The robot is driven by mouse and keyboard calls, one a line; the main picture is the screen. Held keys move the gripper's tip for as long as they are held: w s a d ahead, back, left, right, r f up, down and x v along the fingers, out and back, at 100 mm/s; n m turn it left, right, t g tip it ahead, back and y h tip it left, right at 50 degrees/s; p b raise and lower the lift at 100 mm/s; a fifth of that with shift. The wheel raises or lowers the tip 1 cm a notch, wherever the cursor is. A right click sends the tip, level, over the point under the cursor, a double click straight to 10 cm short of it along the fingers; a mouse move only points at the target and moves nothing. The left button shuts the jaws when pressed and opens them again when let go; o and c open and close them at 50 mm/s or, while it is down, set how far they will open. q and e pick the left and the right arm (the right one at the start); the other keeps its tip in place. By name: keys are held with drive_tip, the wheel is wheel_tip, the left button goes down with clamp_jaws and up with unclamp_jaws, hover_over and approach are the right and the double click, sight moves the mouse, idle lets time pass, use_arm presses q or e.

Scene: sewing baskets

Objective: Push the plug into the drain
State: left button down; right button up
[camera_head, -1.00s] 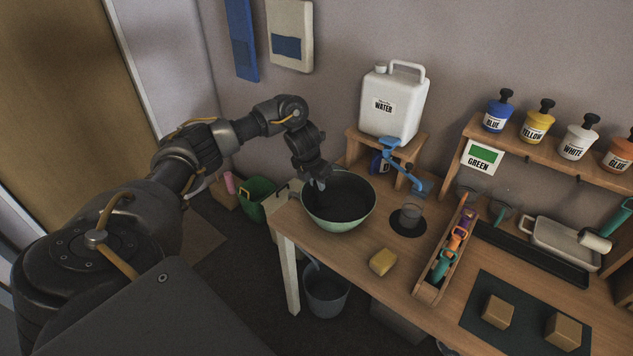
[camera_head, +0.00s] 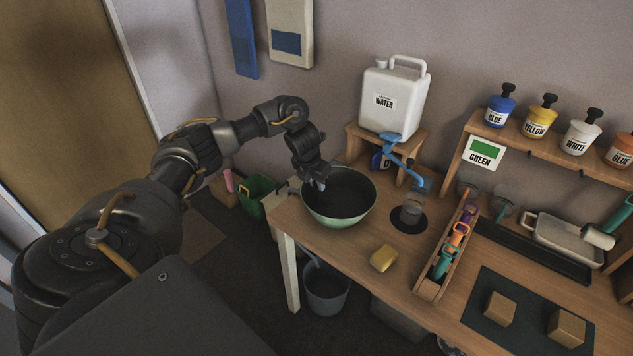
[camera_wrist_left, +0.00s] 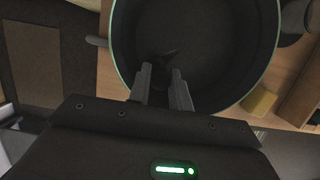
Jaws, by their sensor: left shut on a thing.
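A round bowl (camera_head: 338,213), pale green outside and dark inside, sits at the left end of the wooden table. My left gripper (camera_head: 320,184) reaches down into it at its left side. In the left wrist view the two fingers (camera_wrist_left: 160,78) point into the bowl (camera_wrist_left: 205,35) and are shut on a small dark thing (camera_wrist_left: 165,57) between their tips. It is likely the plug, but its shape is hard to make out against the dark inside. I cannot make out the drain. My right gripper is not in view.
A white water jug (camera_head: 394,100) with a blue tap stands on a wooden stand behind the bowl. A grey bucket (camera_head: 326,291) stands on the floor below.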

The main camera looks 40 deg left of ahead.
use_arm(q)
drive_tip(key=shift+f, duration=0.2)
drive_tip(key=c, duration=1.2)
unclamp_jaws()
drive_tip(key=shift+r, duration=0.1)
drive_tip(key=shift+r, duration=0.2)
drive_tip(key=p+v, duration=0.2)
drive_tip(key=v, duration=0.8)
drive_tip(key=shift+s+r, duration=0.1)
drive_tip(key=shift+r, duration=0.05)
